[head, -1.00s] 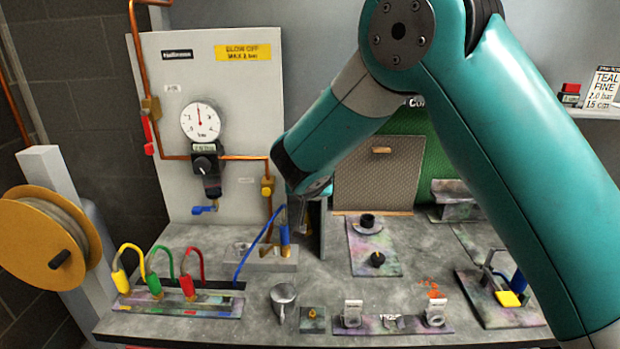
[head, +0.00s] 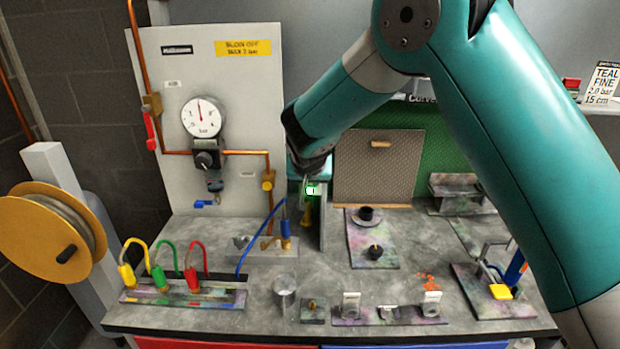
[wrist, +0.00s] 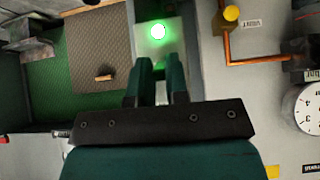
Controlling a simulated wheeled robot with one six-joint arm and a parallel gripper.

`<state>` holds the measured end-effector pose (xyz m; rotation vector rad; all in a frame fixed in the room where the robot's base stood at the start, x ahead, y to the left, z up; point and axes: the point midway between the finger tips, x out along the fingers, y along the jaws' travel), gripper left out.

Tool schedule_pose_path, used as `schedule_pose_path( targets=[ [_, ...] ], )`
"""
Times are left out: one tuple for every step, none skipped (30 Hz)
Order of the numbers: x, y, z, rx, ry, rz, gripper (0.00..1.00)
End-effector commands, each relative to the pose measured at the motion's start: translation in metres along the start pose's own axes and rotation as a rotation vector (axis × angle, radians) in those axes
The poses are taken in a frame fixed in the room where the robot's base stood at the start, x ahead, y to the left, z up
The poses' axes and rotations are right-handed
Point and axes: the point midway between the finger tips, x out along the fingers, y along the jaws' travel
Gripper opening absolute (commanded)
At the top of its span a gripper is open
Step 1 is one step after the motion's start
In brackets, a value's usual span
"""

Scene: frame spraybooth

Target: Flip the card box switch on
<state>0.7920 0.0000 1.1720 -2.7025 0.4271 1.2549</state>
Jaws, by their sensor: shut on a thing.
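The card box (head: 325,215) stands at the back of the bench as a narrow upright housing. A green light (head: 310,189) glows on it. In the wrist view the lit green lamp (wrist: 158,31) sits on the pale face of the box (wrist: 150,52), just beyond my fingertips. My gripper (wrist: 159,62) reaches to this face with its two dark teal fingers close together, shut on the card box switch. The switch itself is hidden between and behind the fingers. In the head view my wrist hides the gripper's tips and the upper part of the box.
A blue-handled tool on a grey block (head: 285,230) stands close left of the box. The gauge panel (head: 235,90) is further left. A brown board (head: 378,165) is to the right. A metal cup (head: 285,290) and small fixtures line the bench front.

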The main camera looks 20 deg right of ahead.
Motion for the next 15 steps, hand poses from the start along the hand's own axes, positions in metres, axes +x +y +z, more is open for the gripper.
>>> schedule_pose_path(
  targets=[
    [-0.0001, -0.0002, -0.0005, 0.001, 0.002, -0.001, 0.17],
    [-0.0001, -0.0002, -0.0005, 0.001, 0.002, -0.001, 0.24],
    [-0.0001, -0.0001, -0.0004, 0.001, 0.002, -0.001, 0.33],
    [-0.0001, -0.0001, -0.0004, 0.001, 0.002, 0.000, 0.40],
    [-0.0001, -0.0001, -0.0004, 0.001, 0.002, 0.000, 0.40],
    [-0.0001, 0.0000, -0.0004, 0.001, 0.002, 0.000, 0.40],
    [0.0000, 0.0000, -0.0004, 0.001, 0.002, 0.000, 0.40],
    [0.0000, 0.0000, -0.0003, 0.001, 0.001, 0.000, 0.40],
    [0.0000, 0.0000, -0.0003, 0.001, 0.001, 0.000, 0.40],
    [0.0000, 0.0000, -0.0003, 0.001, 0.001, 0.000, 0.40],
    [0.0000, 0.0001, -0.0002, 0.001, 0.001, 0.000, 0.40],
    [-0.0003, 0.0000, -0.0002, 0.001, 0.001, 0.000, 0.40],
    [-0.0009, -0.0001, -0.0002, 0.001, 0.002, 0.000, 0.40],
    [-0.0019, -0.0002, -0.0001, 0.001, 0.002, 0.000, 0.40],
    [-0.0042, -0.0004, 0.0000, 0.001, 0.002, -0.001, 0.40]
  ],
)
